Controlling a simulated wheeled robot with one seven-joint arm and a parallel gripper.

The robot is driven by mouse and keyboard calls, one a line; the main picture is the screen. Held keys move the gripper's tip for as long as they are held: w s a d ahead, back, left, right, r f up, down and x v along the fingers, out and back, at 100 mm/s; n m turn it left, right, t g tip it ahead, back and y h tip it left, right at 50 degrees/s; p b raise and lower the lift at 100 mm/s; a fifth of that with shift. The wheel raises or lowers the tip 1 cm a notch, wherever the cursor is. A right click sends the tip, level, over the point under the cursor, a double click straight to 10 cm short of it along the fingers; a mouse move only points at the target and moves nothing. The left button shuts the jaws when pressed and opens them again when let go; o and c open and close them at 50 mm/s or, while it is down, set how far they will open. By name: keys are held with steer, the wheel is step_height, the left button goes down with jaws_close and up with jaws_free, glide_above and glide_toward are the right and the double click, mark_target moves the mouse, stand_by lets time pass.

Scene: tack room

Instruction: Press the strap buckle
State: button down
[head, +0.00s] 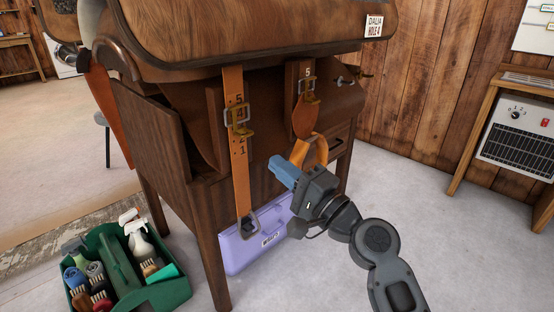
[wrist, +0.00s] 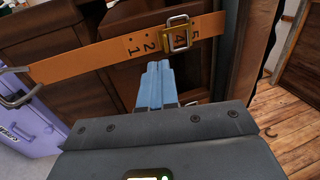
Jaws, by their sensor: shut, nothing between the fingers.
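A long orange strap (head: 241,180) hangs down the front of the wooden stand, printed with numbers. Its metal buckle (head: 238,118) sits high on it, below the 5 and above the 2 and 1. In the wrist view the same strap (wrist: 95,57) runs sideways, with the buckle (wrist: 179,33) just beyond my fingertips. A second, shorter strap with a buckle (head: 306,87) hangs to the right. My gripper (head: 275,162) has its blue fingers together and empty, right of and below the first buckle. In the wrist view my gripper (wrist: 157,65) points toward the strap, apart from it.
The wooden stand (head: 160,145) bears a saddle-like top (head: 240,30). A purple case (head: 235,257) stands beneath it. A green tote (head: 175,293) with brushes and a spray bottle is at lower left. A heater (head: 516,135) stands at right. Grey floor is clear between.

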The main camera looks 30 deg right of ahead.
steer(key=s+d+f+b, duration=0.1)
steer(key=s+d+f, duration=0.1)
steer(key=s+f, duration=0.2)
steer(key=shift+s, duration=1)
steer(key=shift+f, duration=0.15)
steer(key=s+f+n+g+h, duration=0.4)
steer(key=s+f+h, duration=0.2)
steer(key=s+f, duration=0.9)
steer(key=s+a+r+n, duration=0.1)
steer(key=s+r+n, duration=0.25)
steer(key=s, duration=0.45)
steer(key=s+a+r+n+g, duration=0.1)
steer(key=s+r+n, duration=0.1)
steer(key=s+n, duration=0.35)
steer(key=s+a+r+n, duration=0.2)
steer(key=s, duration=0.8)
step_height(320, 180, up, 29)
steer(key=p, duration=2.8)
steer(key=shift+w+d+f+m, duration=0.15)
steer(key=shift+w+d+m, duration=0.15)
steer(key=shift+w, duration=0.05)
